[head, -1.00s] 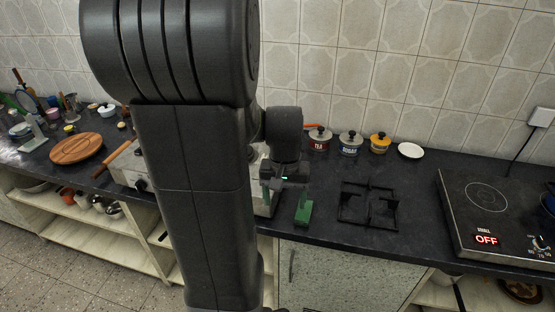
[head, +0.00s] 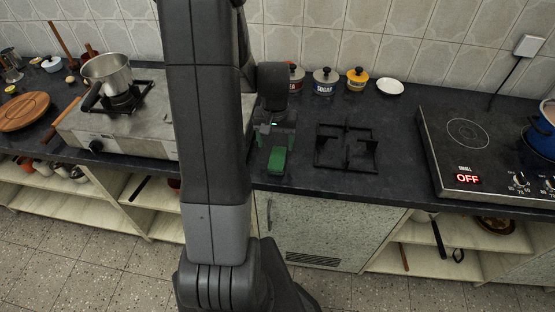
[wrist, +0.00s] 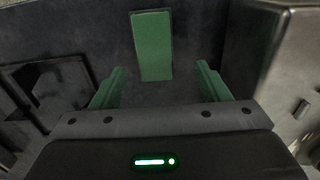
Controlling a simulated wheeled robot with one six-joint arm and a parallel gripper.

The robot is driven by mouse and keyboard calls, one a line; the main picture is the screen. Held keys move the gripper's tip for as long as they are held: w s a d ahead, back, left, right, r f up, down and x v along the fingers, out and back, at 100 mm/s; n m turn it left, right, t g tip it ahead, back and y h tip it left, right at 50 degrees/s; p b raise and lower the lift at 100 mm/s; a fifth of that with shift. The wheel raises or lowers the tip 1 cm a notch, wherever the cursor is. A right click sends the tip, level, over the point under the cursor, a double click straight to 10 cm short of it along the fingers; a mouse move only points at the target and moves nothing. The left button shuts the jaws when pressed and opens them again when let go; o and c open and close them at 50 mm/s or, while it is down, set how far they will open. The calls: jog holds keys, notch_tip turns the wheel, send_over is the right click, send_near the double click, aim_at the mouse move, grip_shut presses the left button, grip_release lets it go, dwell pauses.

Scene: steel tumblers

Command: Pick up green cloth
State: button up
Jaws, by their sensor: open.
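The green cloth (head: 278,160) is a small flat rectangle on the dark counter, left of the black burner grate. In the wrist view the cloth (wrist: 152,45) lies flat, just beyond my fingertips and roughly centred between them. My gripper (wrist: 160,68) is open, with its two green fingers apart and nothing between them. In the head view my gripper (head: 275,138) is just above and behind the cloth, partly hidden by my arm. Its exact height over the counter is hard to tell.
A metal stove (head: 120,135) with a steel pot (head: 106,74) stands left of my arm. The black grate (head: 345,148) and an induction cooker (head: 475,150) are to the right. Canisters (head: 325,82) and a white saucer (head: 390,87) line the back. Bare counter lies around the cloth.

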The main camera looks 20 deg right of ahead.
aim_at(278, 157)
jog(key=f, duration=0.2)
jog(key=s+f, duration=0.1)
jog(key=shift+d+f+p, duration=0.1)
jog(key=shift+f+p, duration=0.2)
jog(key=shift+f, duration=0.85)
jog(key=c, duration=1.1)
jog(key=shift+r, duration=0.15)
jog(key=shift+c, duration=0.2)
notch_tip(278, 157, up, 10)
